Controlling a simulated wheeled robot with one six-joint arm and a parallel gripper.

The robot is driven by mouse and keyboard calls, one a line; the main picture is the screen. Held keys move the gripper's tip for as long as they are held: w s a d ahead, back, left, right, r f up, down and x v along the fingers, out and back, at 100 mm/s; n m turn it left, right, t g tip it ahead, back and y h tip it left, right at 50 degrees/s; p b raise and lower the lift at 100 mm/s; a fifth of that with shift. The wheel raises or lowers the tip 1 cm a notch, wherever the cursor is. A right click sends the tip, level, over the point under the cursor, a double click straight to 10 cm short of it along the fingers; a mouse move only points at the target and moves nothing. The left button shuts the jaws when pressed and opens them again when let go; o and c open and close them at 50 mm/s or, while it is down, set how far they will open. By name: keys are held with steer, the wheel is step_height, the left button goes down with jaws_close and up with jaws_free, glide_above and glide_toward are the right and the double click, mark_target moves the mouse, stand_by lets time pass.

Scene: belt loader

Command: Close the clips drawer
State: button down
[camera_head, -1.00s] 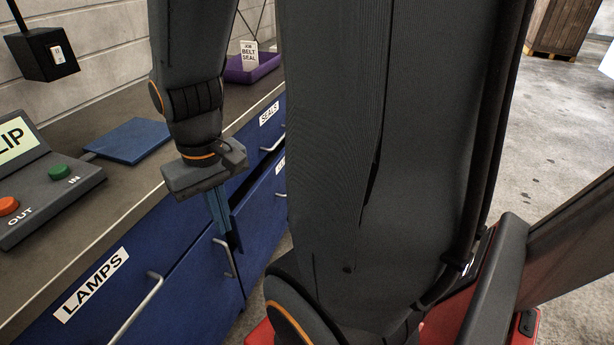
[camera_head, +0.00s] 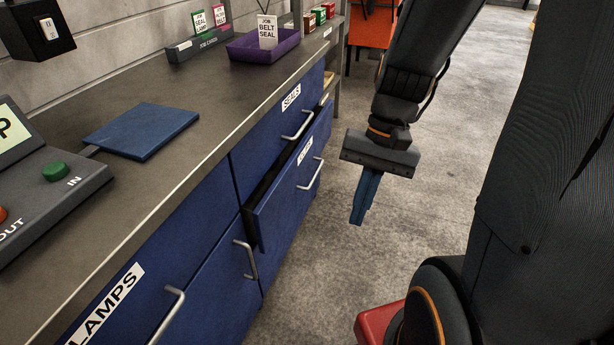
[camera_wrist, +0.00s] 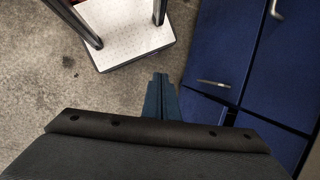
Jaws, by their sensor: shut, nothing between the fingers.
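The partly open drawer (camera_head: 290,185) is in the blue cabinet, below the seals drawer (camera_head: 278,125). Its front stands out from the cabinet face and a dark gap shows along its top and near side. Its white label (camera_head: 305,150) is too oblique to read surely. A metal handle (camera_head: 312,175) is on its front. My gripper (camera_head: 358,215) is shut and empty, with its blue fingers pointing down over the floor. It is to the right of the drawer front and apart from it. The fingers also show in the wrist view (camera_wrist: 161,98), beside the blue cabinet (camera_wrist: 225,45).
The lamps drawer (camera_head: 130,300) and another handle (camera_head: 246,258) are nearer on the cabinet. The worktop holds a purple tray (camera_head: 255,50), a blue plate (camera_head: 142,130) and a button box (camera_head: 45,190). A white-topped stand (camera_wrist: 135,45) shows in the wrist view.

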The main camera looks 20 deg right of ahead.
steer(key=w+a+f+m+y+b, duration=0.3)
steer(key=f+m+y, duration=0.2)
steer(key=f, duration=0.1)
steer(key=m+t+y+b, duration=0.7)
steer(key=m+t+b, duration=0.3)
steer(key=m+t, duration=0.35)
glide_toward(288, 170)
steer(key=shift+m+g, duration=0.35)
steer(key=shift+m, duration=0.1)
steer(key=b+x, duration=0.1)
steer(key=x, duration=0.2)
steer(key=b+x, duration=0.1)
steer(key=x, duration=0.2)
steer(key=shift+w+a+r, duration=0.1)
steer(key=shift+w+r, duration=0.15)
